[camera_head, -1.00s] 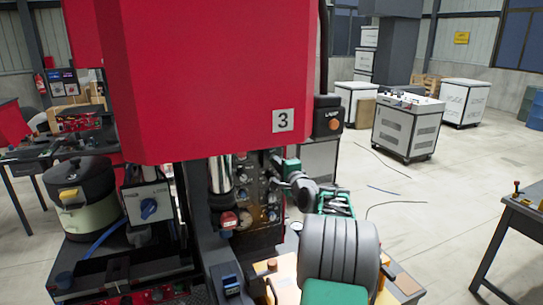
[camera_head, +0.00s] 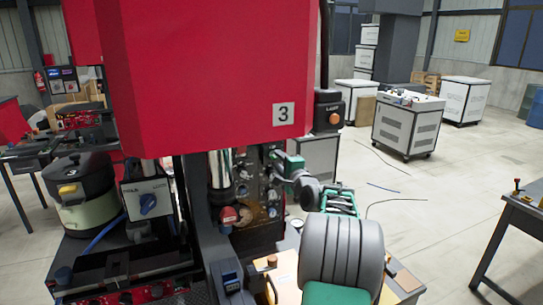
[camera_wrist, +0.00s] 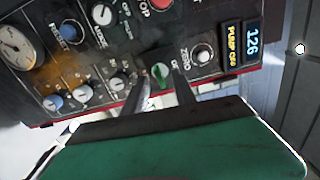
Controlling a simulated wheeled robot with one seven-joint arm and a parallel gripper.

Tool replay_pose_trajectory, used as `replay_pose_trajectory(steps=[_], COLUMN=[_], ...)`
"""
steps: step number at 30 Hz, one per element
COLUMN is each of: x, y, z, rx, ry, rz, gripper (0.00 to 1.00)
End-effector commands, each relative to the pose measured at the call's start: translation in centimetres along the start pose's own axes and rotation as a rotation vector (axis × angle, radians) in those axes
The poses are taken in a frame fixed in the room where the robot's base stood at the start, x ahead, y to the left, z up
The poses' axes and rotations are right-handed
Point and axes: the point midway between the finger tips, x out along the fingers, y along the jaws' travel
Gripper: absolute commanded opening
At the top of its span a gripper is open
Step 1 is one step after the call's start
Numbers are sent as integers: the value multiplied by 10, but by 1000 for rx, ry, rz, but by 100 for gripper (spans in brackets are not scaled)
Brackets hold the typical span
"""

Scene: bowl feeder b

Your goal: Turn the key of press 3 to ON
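Press 3 is the large red machine with a "3" plate (camera_head: 283,113) in the head view. Its dark control panel (camera_head: 270,200) is partly hidden by my arm; in the wrist view the panel (camera_wrist: 105,62) fills the upper part, tilted. A small green key-like knob (camera_wrist: 160,76) sits at its lower edge, beside the knob marked ZERO (camera_wrist: 203,53). My gripper (camera_wrist: 163,76) has its two fingers apart, one on each side of the green knob, with a gap showing. Whether they touch it, and its position label, are unclear. In the head view my gripper (camera_head: 278,160) is at the panel.
The panel also holds a gauge (camera_wrist: 14,42), several knobs, a red button (camera_wrist: 160,3) and a lit display (camera_wrist: 252,36). A dark table (camera_head: 510,225) is at right; floor between is open, with loose cables.

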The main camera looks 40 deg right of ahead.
Motion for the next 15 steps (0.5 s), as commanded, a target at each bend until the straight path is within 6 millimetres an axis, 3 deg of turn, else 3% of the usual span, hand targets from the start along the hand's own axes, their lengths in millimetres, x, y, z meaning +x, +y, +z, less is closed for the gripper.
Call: replay_pose_trajectory(steps=[15], x=[-55], y=[1], z=[0], rx=[-1], ry=[1], rz=[0], gripper=[33])
